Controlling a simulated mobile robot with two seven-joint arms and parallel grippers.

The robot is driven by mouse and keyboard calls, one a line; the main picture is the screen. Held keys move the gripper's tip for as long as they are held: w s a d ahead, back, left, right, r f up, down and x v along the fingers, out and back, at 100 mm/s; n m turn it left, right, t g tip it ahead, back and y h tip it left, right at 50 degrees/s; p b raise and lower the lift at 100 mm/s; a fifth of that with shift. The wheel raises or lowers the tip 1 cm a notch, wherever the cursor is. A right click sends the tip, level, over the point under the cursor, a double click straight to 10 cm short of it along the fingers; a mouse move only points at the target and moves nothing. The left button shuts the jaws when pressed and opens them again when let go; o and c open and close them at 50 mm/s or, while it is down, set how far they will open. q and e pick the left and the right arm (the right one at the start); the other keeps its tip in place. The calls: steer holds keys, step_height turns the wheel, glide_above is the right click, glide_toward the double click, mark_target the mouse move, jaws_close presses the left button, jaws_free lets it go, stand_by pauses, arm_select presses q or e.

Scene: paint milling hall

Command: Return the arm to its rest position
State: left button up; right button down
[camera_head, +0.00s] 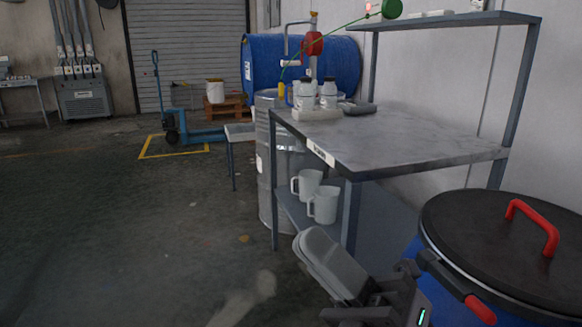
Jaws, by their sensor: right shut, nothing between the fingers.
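My right gripper (322,258) shows at the lower middle of the head view, in front of the worktable's lower shelf. Its two grey fingers lie together, shut and empty, pointing up and to the left. Part of my right arm shows below it, by the blue drum. My left gripper is not in view.
A grey worktable (400,140) stands just beyond, with white bottles (328,94) on top and white jugs (323,204) on its lower shelf. A blue drum with a black lid (480,235) and red handle (533,225) is close at right. The floor at left is clear.

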steer(key=w+d+f+m+t+h, duration=0.3)
steer(key=f+m+t+h, duration=0.2)
steer(key=f+m+h, duration=0.5)
steer(key=w+d+f+m+t+h, duration=0.3)
steer(key=d+f+m+t+h, duration=0.25)
steer(key=m, duration=0.75)
steer(key=s+d+f+m+g+h, duration=0.25)
steer(key=s+f+m+g, duration=0.2)
steer(key=f, duration=0.75)
steer(key=s+d+f+m+g+h, duration=0.2)
steer(key=s+f+m+g+h, duration=0.3)
steer(key=f, duration=0.6)
arm_select(q)
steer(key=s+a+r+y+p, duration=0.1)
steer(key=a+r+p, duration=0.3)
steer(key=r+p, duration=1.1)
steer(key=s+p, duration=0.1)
steer(key=p, duration=0.6)
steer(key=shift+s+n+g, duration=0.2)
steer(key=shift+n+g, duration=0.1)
arm_select(e)
steer(key=s+d+r+m, duration=0.1)
steer(key=d+r, duration=0.1)
steer(key=r, duration=0.5)
steer(key=s+d+r, duration=0.2)
steer(key=r, duration=0.5)
steer(key=shift+d+r+m+t+h, duration=0.15)
steer(key=shift+r+m+t+h, duration=0.1)
steer(key=shift+m+t+h, duration=0.1)
